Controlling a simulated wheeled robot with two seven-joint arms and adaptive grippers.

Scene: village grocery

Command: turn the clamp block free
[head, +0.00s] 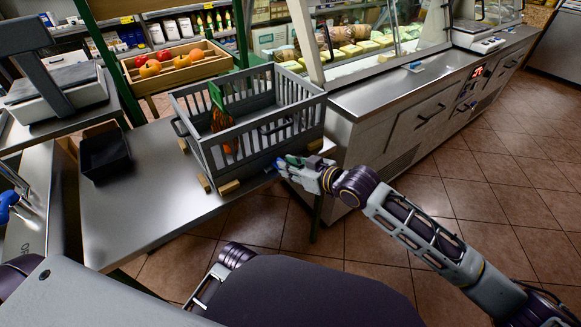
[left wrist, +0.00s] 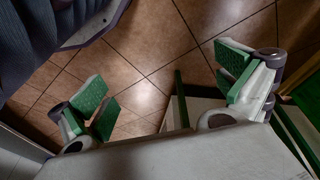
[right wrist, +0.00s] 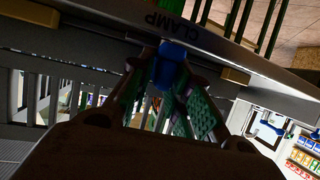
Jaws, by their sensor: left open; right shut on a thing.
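The clamp block is a small blue piece (right wrist: 168,65) at the table edge, under the word CLAMP in the right wrist view. My right gripper (head: 283,167) is shut on it beside the near right corner of the grey slatted crate (head: 222,153). Its green-padded fingers flank the blue piece, so its sides are partly hidden. The crate stands on the steel table (head: 140,205) with small wooden blocks (head: 229,187) at its corners. My left gripper (left wrist: 163,88) is open and empty, above the tiled floor in the left wrist view.
A black tray (head: 104,152) and a scale (head: 62,88) stand on the left. The glass display counter (head: 400,88) is behind and right of the crate. A wooden fruit box (head: 180,70) is at the back. The tiled floor on the right is clear.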

